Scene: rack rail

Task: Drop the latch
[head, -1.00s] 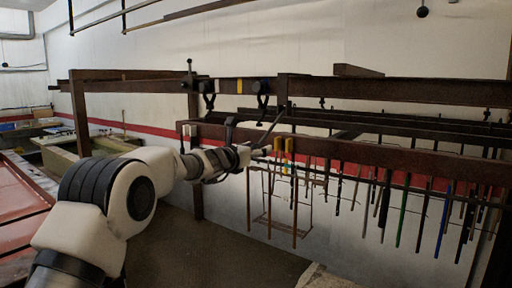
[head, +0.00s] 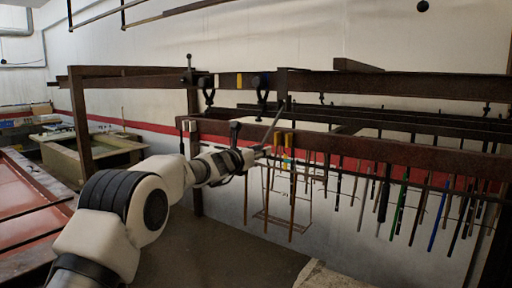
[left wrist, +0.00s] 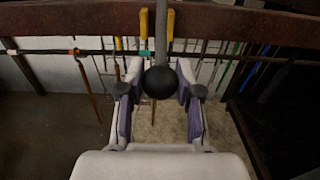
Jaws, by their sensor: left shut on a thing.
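A slim grey lever rod (head: 274,122) slants down from the upper rail toward my left gripper (head: 262,151) in the head view. In the left wrist view the rod (left wrist: 161,40) ends in a round black knob (left wrist: 159,82). My left gripper (left wrist: 158,92) has its two fingers on either side of this knob and is shut on it. Where the rod meets the rail is hard to make out. My right gripper is not in view.
A brown upper rail (head: 400,87) and a lower rack beam (head: 400,152) run across. Several thin coloured rods (head: 401,205) and yellow-topped hangers (head: 288,140) hang below, close to the gripper. A smaller upright lever (head: 189,66) stands on the left post.

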